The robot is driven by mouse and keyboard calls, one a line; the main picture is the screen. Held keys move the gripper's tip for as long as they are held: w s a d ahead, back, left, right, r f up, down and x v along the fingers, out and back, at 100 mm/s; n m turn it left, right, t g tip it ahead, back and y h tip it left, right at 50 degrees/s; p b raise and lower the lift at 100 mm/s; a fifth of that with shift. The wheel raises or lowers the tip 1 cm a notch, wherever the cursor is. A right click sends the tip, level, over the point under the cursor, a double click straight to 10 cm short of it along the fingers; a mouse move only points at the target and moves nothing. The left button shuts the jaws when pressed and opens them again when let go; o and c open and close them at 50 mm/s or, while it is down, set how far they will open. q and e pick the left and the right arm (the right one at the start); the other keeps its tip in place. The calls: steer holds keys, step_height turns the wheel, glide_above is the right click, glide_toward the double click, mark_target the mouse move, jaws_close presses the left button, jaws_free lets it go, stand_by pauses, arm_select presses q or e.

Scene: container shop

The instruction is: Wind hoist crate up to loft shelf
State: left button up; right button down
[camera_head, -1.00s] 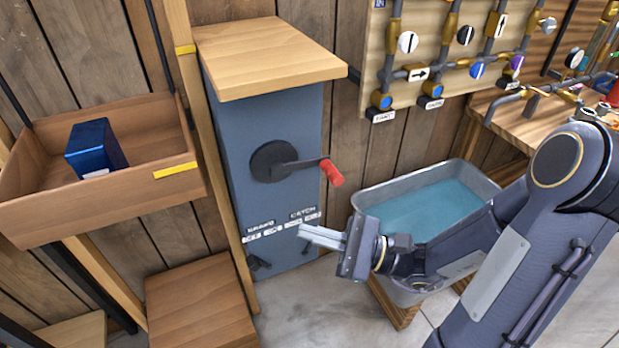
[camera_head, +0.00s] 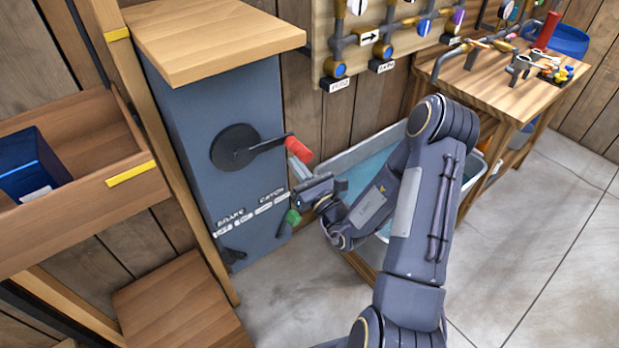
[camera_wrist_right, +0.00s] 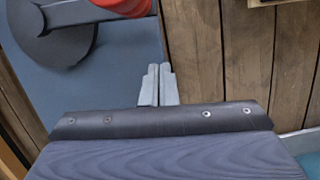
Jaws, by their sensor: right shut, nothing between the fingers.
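The wooden hoist crate (camera_head: 80,208) hangs at the left with a blue box (camera_head: 30,165) in it. A yellow stripe marks its front edge, lower than the yellow mark (camera_head: 117,34) on the post. The blue-grey winch cabinet (camera_head: 185,140) carries a black crank (camera_head: 236,147) whose red handle (camera_head: 299,149) points right. My right gripper (camera_head: 299,170) is shut and empty just below the red handle; contact is unclear. The wrist view shows its fingers (camera_wrist_right: 157,84) together. My left gripper is out of view.
A wooden step (camera_head: 180,310) stands below the crate. A water trough (camera_head: 360,150) is behind my right arm. A pipe board (camera_head: 385,40) hangs on the wall, and a workbench (camera_head: 500,95) with tools stands at the right. Floor at the lower right is clear.

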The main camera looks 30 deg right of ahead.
steer(key=r, duration=0.2)
steer(key=r+p, duration=0.1)
steer(key=r, duration=0.1)
steer(key=shift+w+d, duration=0.15)
steer(key=shift+d, duration=0.05)
steer(key=shift+d+r, duration=0.1)
